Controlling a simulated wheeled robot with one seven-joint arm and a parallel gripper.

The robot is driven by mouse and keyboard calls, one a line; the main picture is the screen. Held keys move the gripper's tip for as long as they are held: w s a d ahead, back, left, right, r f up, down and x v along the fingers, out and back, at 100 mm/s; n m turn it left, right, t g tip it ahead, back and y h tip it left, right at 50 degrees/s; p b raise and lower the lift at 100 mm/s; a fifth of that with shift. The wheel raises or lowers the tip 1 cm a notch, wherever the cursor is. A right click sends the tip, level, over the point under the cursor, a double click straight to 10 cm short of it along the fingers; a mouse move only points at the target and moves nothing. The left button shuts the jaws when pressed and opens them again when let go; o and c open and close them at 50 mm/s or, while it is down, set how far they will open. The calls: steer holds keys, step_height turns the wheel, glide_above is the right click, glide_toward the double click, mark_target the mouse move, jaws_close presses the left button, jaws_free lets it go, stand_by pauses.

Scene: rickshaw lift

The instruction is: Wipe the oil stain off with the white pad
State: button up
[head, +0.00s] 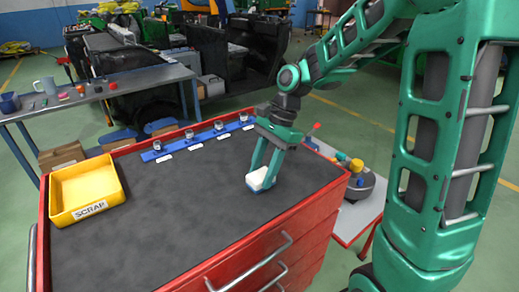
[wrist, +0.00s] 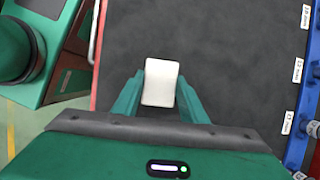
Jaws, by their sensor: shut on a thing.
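My gripper (head: 264,165) is shut on the white pad (head: 259,180), which has a blue underside, low over the dark grey mat on top of the red cabinet (head: 110,225). I cannot tell whether the pad touches the mat. In the wrist view, the pad (wrist: 161,82) sits between the two green fingers of my gripper (wrist: 159,95). I cannot make out a clear oil stain on the mat in either view; part of the surface is hidden by the pad and gripper.
A yellow SCRAP tray (head: 86,187) stands at the left of the cabinet top. A blue strip (head: 198,138) with several small metal parts and white labels lies along the back edge. The middle of the mat is clear. A side table (head: 352,210) with objects stands at right.

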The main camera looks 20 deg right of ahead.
steer(key=shift+v, duration=1)
steer(key=shift+s+a+r, duration=0.1)
steer(key=shift+a+r, duration=0.05)
steer(key=shift+r, duration=1.35)
steer(key=shift+s+a+r, duration=0.1)
steer(key=shift+r, duration=1.4)
